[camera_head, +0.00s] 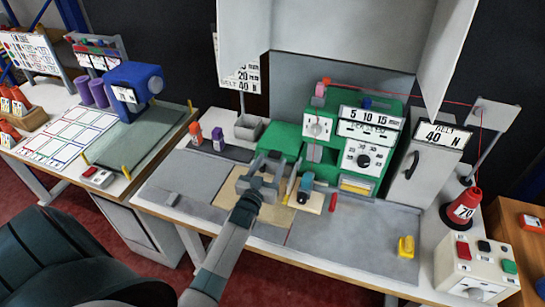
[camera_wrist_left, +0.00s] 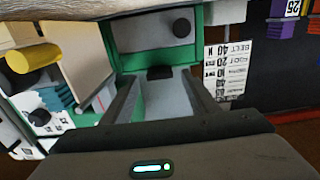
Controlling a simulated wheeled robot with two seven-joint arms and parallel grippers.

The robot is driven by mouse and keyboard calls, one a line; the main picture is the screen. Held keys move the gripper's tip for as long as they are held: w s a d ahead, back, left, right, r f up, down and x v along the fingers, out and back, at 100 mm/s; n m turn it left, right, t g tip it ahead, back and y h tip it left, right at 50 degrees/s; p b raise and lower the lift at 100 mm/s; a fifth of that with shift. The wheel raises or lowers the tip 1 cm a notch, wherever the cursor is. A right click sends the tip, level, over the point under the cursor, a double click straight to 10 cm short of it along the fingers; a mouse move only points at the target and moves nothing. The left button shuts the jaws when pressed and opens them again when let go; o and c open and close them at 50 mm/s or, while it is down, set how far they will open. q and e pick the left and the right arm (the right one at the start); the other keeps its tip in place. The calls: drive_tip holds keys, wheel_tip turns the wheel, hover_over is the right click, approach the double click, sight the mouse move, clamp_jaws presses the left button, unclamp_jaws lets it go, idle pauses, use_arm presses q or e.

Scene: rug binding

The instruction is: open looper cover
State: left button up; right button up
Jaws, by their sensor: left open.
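The green machine (camera_head: 283,140) stands at the back of the table. In the left wrist view a grey panel (camera_wrist_left: 145,30) with a dark round knob (camera_wrist_left: 181,27) sits in its green frame; this looks like the looper cover. The panel's lower part shows a small dark piece (camera_wrist_left: 160,72) between my fingers. My left gripper (camera_head: 264,166) is open and empty in front of the machine's left part. Its two fingers also show in the left wrist view (camera_wrist_left: 166,85), pointing at the machine. Whether they touch it cannot be told. My right gripper is not in view.
A yellow cylinder (camera_wrist_left: 33,58) stands close to the left in the wrist view. A red piece (camera_head: 333,202) and a yellow piece (camera_head: 406,246) lie on the grey mat. A grey box (camera_head: 422,165) and a red thread cone (camera_head: 464,204) stand right. The mat's front left is mostly clear.

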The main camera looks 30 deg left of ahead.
use_arm(q)
drive_tip(key=shift+x, duration=1.15)
clamp_jaws()
drive_tip(key=shift+w, duration=0.1)
